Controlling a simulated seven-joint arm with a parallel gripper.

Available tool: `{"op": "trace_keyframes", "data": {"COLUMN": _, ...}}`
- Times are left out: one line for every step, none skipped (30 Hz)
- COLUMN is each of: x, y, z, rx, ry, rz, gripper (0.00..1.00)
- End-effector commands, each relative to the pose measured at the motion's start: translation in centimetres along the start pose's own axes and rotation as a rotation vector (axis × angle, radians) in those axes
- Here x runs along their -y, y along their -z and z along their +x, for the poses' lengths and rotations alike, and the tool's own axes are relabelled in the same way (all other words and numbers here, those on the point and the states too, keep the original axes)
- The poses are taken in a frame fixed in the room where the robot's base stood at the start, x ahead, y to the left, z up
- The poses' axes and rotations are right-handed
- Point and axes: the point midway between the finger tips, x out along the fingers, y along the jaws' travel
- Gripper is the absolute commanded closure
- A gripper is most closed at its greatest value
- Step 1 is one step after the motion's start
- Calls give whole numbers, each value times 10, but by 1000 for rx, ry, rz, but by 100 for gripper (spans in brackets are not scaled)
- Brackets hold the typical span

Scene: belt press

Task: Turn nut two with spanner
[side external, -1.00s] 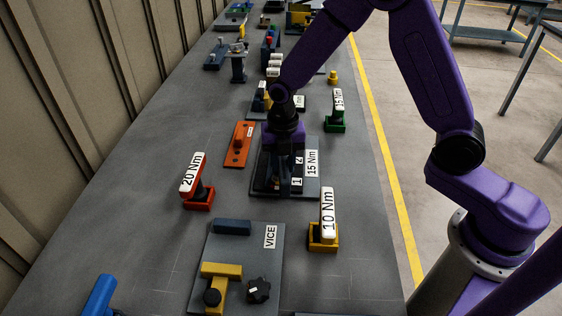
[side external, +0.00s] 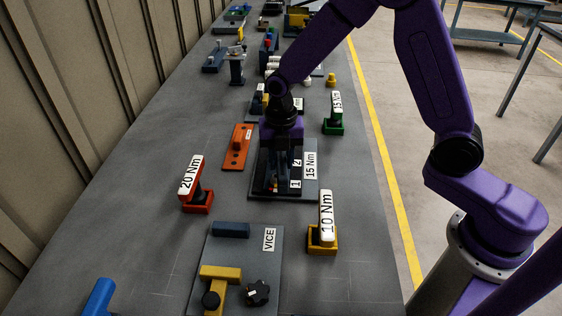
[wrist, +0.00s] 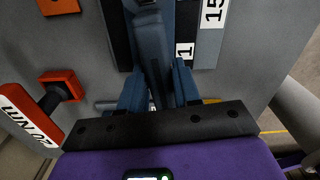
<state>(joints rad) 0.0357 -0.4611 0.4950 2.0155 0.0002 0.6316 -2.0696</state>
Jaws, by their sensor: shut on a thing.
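My gripper (side external: 283,172) points down over the dark fixture on a grey plate (side external: 308,187) marked 15 Nm. In the wrist view its blue fingers (wrist: 160,82) are shut on a dark blue-grey bar (wrist: 154,62). I cannot tell whether this bar is the spanner. Label 1 (side external: 295,184) and label 2 (side external: 298,163) show on the fixture's right side; label 1 also shows in the wrist view (wrist: 185,50). Nut two is hidden by my gripper. Tools marked 20 Nm (side external: 190,175) and 10 Nm (side external: 326,217) stand in red and yellow holders.
A labelled tool (side external: 337,104) stands in a green holder at the right. An orange plate (side external: 237,147) lies left of the fixture. The vice board (side external: 270,270) is in front. The bench between the red holder and the wall is clear.

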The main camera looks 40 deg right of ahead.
Motion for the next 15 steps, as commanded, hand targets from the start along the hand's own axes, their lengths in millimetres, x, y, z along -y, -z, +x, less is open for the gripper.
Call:
{"op": "trace_keyframes", "data": {"x": -1, "y": 0, "z": -3, "rx": 1, "ry": -2, "rz": 0, "gripper": 100}}
{"op": "trace_keyframes", "data": {"x": -1, "y": 0, "z": -4, "rx": 1, "ry": -3, "rz": 0, "gripper": 100}}
{"op": "trace_keyframes", "data": {"x": -1, "y": 0, "z": -6, "rx": 2, "ry": -3, "rz": -1, "gripper": 100}}
{"op": "trace_keyframes", "data": {"x": -1, "y": 0, "z": -8, "rx": 2, "ry": -4, "rz": -1, "gripper": 100}}
{"op": "trace_keyframes", "data": {"x": -1, "y": 0, "z": -9, "rx": 2, "ry": -4, "rz": -1, "gripper": 100}}
{"op": "trace_keyframes", "data": {"x": -1, "y": 0, "z": -10, "rx": 2, "ry": -3, "rz": -1, "gripper": 100}}
{"op": "trace_keyframes", "data": {"x": -1, "y": 0, "z": -12, "rx": 1, "ry": -3, "rz": -1, "gripper": 100}}
{"op": "trace_keyframes", "data": {"x": -1, "y": 0, "z": -13, "rx": 1, "ry": -2, "rz": -1, "gripper": 100}}
{"op": "trace_keyframes", "data": {"x": -1, "y": 0, "z": -14, "rx": 1, "ry": -3, "rz": -1, "gripper": 100}}
{"op": "trace_keyframes", "data": {"x": -1, "y": 0, "z": -16, "rx": 2, "ry": -3, "rz": -1, "gripper": 100}}
{"op": "trace_keyframes", "data": {"x": -1, "y": 0, "z": -17, "rx": 2, "ry": -4, "rz": -1, "gripper": 100}}
{"op": "trace_keyframes", "data": {"x": -1, "y": 0, "z": -19, "rx": 2, "ry": -4, "rz": -1, "gripper": 100}}
{"op": "trace_keyframes", "data": {"x": -1, "y": 0, "z": -20, "rx": 2, "ry": -4, "rz": -1, "gripper": 100}}
{"op": "trace_keyframes", "data": {"x": -1, "y": 0, "z": -21, "rx": 2, "ry": -3, "rz": -1, "gripper": 100}}
{"op": "trace_keyframes", "data": {"x": -1, "y": 0, "z": -23, "rx": 1, "ry": -3, "rz": -1, "gripper": 100}}
